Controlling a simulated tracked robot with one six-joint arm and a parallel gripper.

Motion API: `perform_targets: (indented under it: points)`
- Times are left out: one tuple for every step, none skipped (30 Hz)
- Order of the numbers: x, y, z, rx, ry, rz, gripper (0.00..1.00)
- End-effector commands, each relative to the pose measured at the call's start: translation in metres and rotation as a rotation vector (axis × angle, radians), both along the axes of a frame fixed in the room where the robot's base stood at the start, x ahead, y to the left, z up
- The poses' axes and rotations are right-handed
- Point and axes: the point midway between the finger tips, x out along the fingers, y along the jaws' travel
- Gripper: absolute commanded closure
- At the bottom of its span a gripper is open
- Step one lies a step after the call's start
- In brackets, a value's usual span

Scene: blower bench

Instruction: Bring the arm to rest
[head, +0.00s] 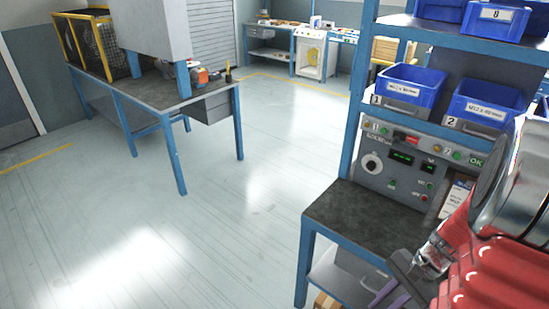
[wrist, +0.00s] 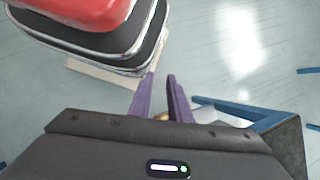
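My arm, red with grey metal parts, fills the lower right of the head view. My gripper (head: 383,292) is beside the front of the blue-framed bench (head: 365,215), partly cut off by the lower edge of that view. In the wrist view the two purple fingers of my gripper (wrist: 162,78) stand apart with a gap between their tips. Nothing is held; floor shows through the gap, and a small tan patch shows lower down between the fingers.
A control panel (head: 400,160) stands on the bench, under blue bins (head: 410,87) on a shelf. A cardboard box (head: 326,300) is on the lower shelf. A second bench (head: 150,95) is at the left. The floor between is clear. The bench frame also shows in the wrist view (wrist: 225,112).

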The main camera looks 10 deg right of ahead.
Motion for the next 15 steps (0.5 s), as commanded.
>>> perform_targets:
  points:
    - [0.003, 0.004, 0.008, -0.031, -0.021, 0.055, 0.83]
    - [0.004, 0.006, 0.012, -0.047, -0.032, 0.091, 0.83]
    - [0.005, 0.008, 0.018, -0.070, -0.047, 0.133, 0.83]
    - [0.006, 0.010, 0.022, -0.086, -0.057, 0.167, 0.83]
    - [0.007, 0.012, 0.026, -0.103, -0.067, 0.199, 0.83]
    - [0.009, 0.015, 0.032, -0.124, -0.083, 0.243, 0.83]
    - [0.009, 0.017, 0.036, -0.140, -0.092, 0.275, 0.83]
    - [0.010, 0.019, 0.040, -0.156, -0.102, 0.306, 0.83]
    - [0.012, 0.022, 0.046, -0.177, -0.118, 0.347, 0.83]
    - [0.013, 0.024, 0.050, -0.194, -0.128, 0.378, 0.83]
    - [0.014, 0.026, 0.054, -0.209, -0.138, 0.406, 0.83]
    - [0.015, 0.029, 0.060, -0.231, -0.152, 0.447, 0.83]
    - [0.016, 0.032, 0.064, -0.247, -0.163, 0.476, 0.83]
    - [0.017, 0.034, 0.068, -0.262, -0.172, 0.504, 0.83]
    - [0.018, 0.038, 0.073, -0.282, -0.187, 0.541, 0.83]
